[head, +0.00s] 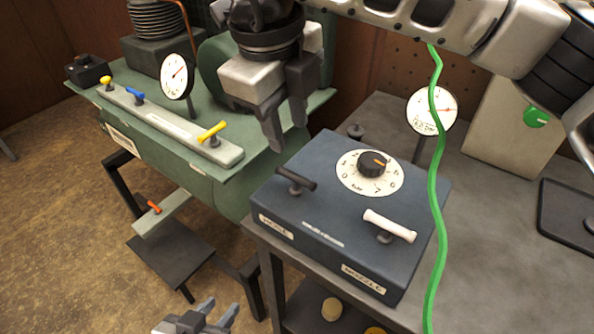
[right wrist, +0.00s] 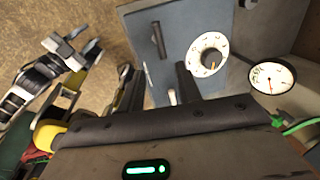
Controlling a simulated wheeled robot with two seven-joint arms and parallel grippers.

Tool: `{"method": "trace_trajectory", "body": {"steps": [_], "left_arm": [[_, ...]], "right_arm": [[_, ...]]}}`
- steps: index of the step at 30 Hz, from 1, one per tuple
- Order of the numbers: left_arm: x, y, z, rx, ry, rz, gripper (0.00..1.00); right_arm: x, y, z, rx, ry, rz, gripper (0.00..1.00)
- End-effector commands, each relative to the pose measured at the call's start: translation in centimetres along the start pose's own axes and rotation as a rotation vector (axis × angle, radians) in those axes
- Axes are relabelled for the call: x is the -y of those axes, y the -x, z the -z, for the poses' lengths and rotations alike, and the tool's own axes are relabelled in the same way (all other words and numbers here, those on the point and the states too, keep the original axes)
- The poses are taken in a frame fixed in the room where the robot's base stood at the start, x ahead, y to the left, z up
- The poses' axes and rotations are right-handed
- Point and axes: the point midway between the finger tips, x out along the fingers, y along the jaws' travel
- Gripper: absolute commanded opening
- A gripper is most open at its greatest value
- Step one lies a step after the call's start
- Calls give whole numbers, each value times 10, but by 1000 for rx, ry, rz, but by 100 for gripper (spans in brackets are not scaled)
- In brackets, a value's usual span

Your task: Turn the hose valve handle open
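A dark blue-grey valve box (head: 335,225) stands on the grey bench. It carries a black bar handle (head: 295,180) on its left and a white bar handle (head: 390,226) on its right. The label below the black handle is hard to read and may say hose; the right label seems to read nozzle. A dial with a black knob (head: 372,162) sits behind them. My right gripper (head: 287,135) is open and empty, above and behind the black handle. The black handle also shows in the right wrist view (right wrist: 158,40), beyond the fingers. My left gripper (head: 214,317) is open and empty, low in front.
A green hose (head: 440,190) hangs across the box's right side. Another gauge (head: 432,111) stands behind the box. The grey bench top (head: 500,220) is partly clear at the right.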

Motion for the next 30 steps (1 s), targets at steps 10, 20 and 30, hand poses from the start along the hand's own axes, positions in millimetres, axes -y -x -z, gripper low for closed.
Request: {"method": "trace_trajectory", "body": {"steps": [10,20,30], "left_arm": [[0,3,4,3,-8,4,34],[1,2,2,11,-12,7,34],[1,2,-1,16,-15,7,34]], "right_arm": [[0,-76,1,-4,-1,-4,34],[0,-112,0,0,1,-2,34],[0,-114,0,0,1,-1,26]]}}
